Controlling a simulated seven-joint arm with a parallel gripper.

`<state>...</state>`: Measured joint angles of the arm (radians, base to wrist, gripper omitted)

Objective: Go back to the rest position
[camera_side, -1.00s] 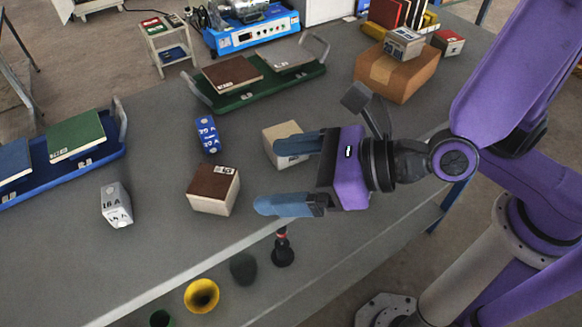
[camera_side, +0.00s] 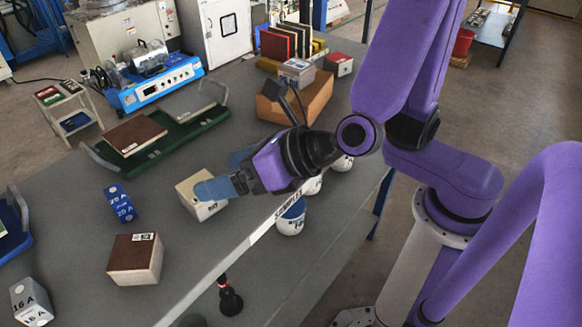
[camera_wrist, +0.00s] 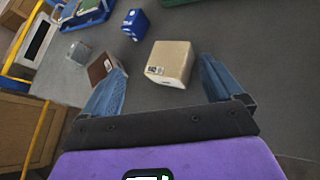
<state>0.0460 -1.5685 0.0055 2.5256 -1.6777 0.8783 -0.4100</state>
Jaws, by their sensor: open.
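My gripper (camera_side: 228,174) is purple with blue fingers. In the side view it hangs over the table near its front edge, beside a cream block (camera_side: 189,196) that one finger partly hides. In the wrist view my gripper (camera_wrist: 160,88) has its blue fingers spread wide apart with nothing held between them. The cream block (camera_wrist: 166,62) stands on the table ahead of the fingers, apart from them as far as I can tell.
A green tray (camera_side: 148,152) holds tiles. A cardboard box (camera_side: 308,100) stands behind.

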